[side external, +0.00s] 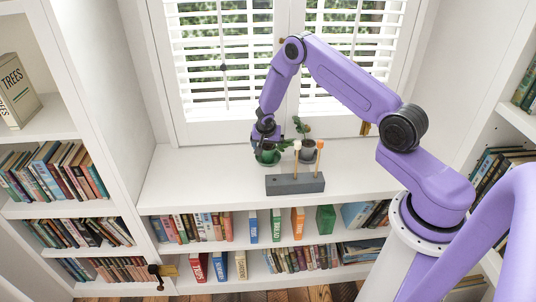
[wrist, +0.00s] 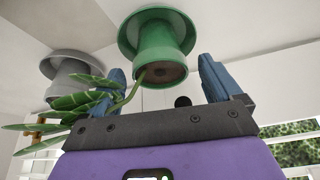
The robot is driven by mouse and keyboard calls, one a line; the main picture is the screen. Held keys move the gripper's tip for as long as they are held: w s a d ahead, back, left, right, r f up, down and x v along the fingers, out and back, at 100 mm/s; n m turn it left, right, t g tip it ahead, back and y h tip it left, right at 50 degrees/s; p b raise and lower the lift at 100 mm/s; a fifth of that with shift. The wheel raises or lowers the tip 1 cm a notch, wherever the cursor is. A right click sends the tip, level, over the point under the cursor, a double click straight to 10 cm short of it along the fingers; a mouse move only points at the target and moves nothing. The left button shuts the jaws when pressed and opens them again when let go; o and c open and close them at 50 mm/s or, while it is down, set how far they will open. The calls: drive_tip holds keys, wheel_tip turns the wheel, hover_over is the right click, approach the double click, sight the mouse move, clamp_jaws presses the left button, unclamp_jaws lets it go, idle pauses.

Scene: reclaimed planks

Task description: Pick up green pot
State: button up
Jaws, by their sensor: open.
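The green pot (side external: 268,158) stands on the white shelf top below the window. It holds a plant with long green leaves. In the wrist view the green pot (wrist: 157,42) shows its rim, brown soil and a wide base, beyond and between my fingertips. My gripper (side external: 265,137) is just above the pot, pointing down. In the wrist view my gripper (wrist: 162,66) is open, with two blue fingers apart and nothing gripped between them. Leaves (wrist: 85,100) lie by the left finger; whether they touch it I cannot tell. My gripper partly hides the plant in the side view.
A grey pot (side external: 308,153) with a plant stands close to the right of the green pot. A dark grey block (side external: 295,184) with upright sticks is in front. The shelf top (side external: 190,185) is clear to the left. Window shutters are behind.

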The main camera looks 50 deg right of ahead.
drive_tip(key=shift+x, duration=1.1)
drive_tip(key=shift+c, duration=0.3)
drive_tip(key=c, duration=1.4)
drive_tip(key=shift+r, duration=0.15)
drive_tip(key=shift+r, duration=6.4)
drive_tip(key=shift+f, duration=0.1)
